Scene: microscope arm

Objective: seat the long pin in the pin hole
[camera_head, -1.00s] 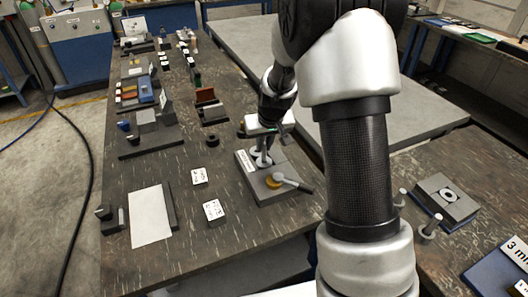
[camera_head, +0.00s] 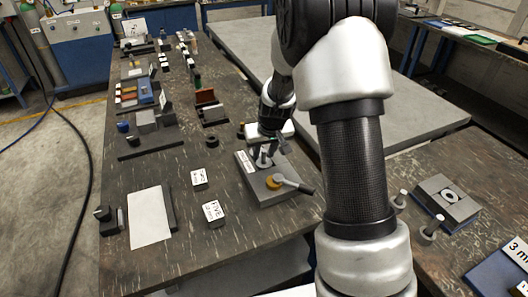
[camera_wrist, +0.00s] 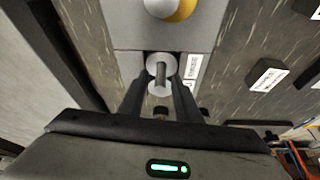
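A pale grey pin (camera_head: 264,159) stands at the block's back part. In the wrist view the pin (camera_wrist: 160,75) shows two round grey faces joined by a darker shaft. My gripper (camera_wrist: 160,92) is low over the block, a finger on each side of the pin. The fingers look close to it, but I cannot tell whether they grip it. The pin hole and the pin's lower end are hidden.
Two small labelled blocks (camera_head: 213,213) and a white sheet (camera_head: 149,217) lie to the left. A black ring (camera_head: 211,141) sits behind.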

